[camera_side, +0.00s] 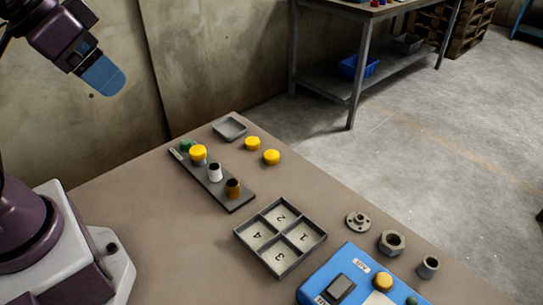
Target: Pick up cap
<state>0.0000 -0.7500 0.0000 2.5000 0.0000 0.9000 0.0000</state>
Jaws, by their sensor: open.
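Two yellow caps lie loose on the table near its far edge, one (252,143) a little behind the other (271,157). A third yellow cap (198,152) sits on top of a piece in the dark rack strip (241,204). My gripper (110,82), with blue fingers, is high at the upper left, well above and apart from all the caps. It is open, and nothing shows in it. The gap between its fingers is hidden from this side.
The rack also holds green (187,144), white (215,172) and orange-brown (233,188) pieces. A small grey tray (230,128), a numbered four-part tray (281,237), a blue box (350,280) with a yellow button (383,281), and grey metal parts (392,242) stand around.

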